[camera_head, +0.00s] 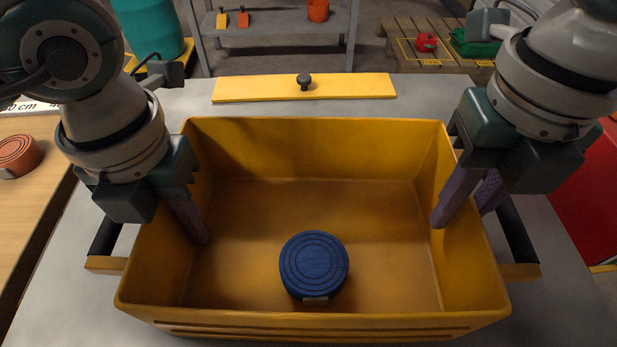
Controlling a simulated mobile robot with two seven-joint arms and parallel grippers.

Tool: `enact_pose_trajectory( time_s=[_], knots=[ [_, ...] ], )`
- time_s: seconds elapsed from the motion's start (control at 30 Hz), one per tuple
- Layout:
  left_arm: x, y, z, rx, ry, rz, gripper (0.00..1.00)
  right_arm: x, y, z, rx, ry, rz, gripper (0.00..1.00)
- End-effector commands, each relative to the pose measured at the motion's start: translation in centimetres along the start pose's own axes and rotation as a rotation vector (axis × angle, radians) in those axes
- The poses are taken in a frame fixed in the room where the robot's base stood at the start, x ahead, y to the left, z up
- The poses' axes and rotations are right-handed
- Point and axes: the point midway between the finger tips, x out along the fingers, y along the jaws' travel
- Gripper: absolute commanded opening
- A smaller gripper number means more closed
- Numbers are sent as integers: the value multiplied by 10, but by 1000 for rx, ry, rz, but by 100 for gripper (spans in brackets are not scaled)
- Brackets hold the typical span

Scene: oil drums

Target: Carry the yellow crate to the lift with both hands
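The lift is not identifiable.
A yellow board with a black knob (304,82) lies behind the crate. A teal drum (150,30), a grey shelf (275,48) and a wooden pallet (425,50) stand behind. A red object (590,195) is at right.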

Motion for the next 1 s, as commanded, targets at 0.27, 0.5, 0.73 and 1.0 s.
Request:
enact_pose_trajectory(
  time_s=[0.27,0.5,0.73,1.0],
  knots=[
    [0,0,0,1,0,-1,36,0,1,0,-1,0,2,36],
    [-17,-1,1,1,-3,-5,36,-1,1,0,-1,0,2,36],
    [-68,-1,1,2,-7,-3,36,0,1,0,-1,0,2,36],
    [-113,0,1,0,-2,-2,36,0,1,0,-1,0,2,36]
  ],
)
